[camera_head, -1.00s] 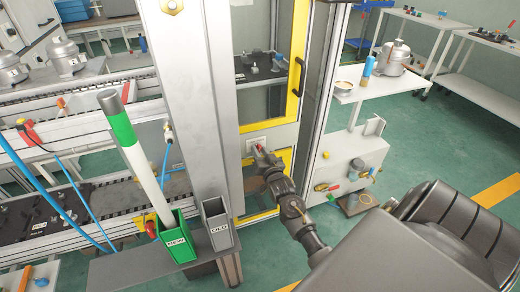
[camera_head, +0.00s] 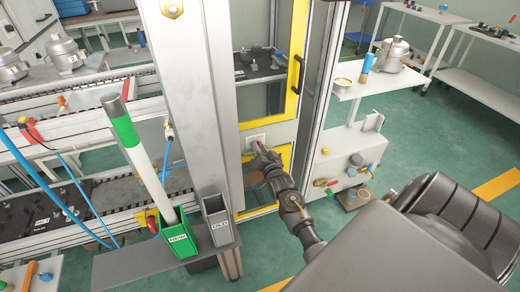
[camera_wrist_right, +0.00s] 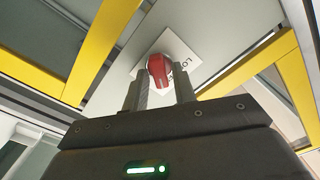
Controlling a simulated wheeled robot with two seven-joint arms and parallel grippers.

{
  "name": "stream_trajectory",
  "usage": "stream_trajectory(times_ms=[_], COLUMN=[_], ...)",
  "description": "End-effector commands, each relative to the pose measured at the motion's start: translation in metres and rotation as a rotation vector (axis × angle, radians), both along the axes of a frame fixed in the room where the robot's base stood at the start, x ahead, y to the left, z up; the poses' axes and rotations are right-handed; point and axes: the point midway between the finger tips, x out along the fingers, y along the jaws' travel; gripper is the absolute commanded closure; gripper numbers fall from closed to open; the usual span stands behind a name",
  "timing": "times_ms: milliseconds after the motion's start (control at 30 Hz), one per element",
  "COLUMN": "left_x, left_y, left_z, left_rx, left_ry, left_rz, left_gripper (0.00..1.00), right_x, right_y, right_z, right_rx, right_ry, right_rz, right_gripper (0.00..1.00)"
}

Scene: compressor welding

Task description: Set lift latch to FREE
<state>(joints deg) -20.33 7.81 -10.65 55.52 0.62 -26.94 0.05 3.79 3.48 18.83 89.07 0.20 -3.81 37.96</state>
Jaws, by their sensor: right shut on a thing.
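The lift latch is a red knob (camera_wrist_right: 160,78) on a white label plate (camera_wrist_right: 183,50), fixed to a grey panel between yellow frame bars. The plate's lettering is only partly visible beside the knob, and I cannot read the setting surely. In the head view the plate (camera_head: 256,139) sits below the yellow-framed door. My right gripper (camera_wrist_right: 160,92) has its two fingers on either side of the red knob, shut on it. In the head view my right gripper (camera_head: 262,150) reaches the panel and covers most of the knob. My left gripper is not in view.
A grey column (camera_head: 205,100) stands left of the panel. A green bin (camera_head: 175,246) holding a white-and-green rod and a grey bin (camera_head: 217,222) stand on a shelf in front. A side table (camera_head: 350,88) with a compressor is at right.

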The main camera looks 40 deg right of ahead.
Motion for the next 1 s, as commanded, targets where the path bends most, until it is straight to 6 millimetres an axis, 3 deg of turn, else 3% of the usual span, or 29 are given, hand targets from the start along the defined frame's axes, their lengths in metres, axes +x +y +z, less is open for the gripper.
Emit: stream_trajectory(times_ms=[33, 67, 133, 467, 1000], left_x=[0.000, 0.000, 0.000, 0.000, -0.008], left_y=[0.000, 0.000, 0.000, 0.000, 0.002], left_z=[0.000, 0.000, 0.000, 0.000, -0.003], left_rx=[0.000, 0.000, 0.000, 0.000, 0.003], left_ry=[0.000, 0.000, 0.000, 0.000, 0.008], left_rz=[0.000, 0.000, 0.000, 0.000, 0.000], left_gripper=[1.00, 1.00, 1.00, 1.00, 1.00], right_x=[0.001, 0.001, 0.001, -0.004, -0.090], right_y=[0.001, 0.001, 0.001, 0.002, 0.033], right_z=[0.000, 0.000, 0.000, 0.000, -0.001], right_rx=[0.001, 0.001, 0.001, -0.001, 0.000], right_ry=[-0.001, -0.001, -0.001, 0.001, 0.001], right_rz=[0.002, 0.002, 0.002, 0.001, 0.002], right_gripper=[0.96, 0.70, 0.64, 0.64, 0.64])
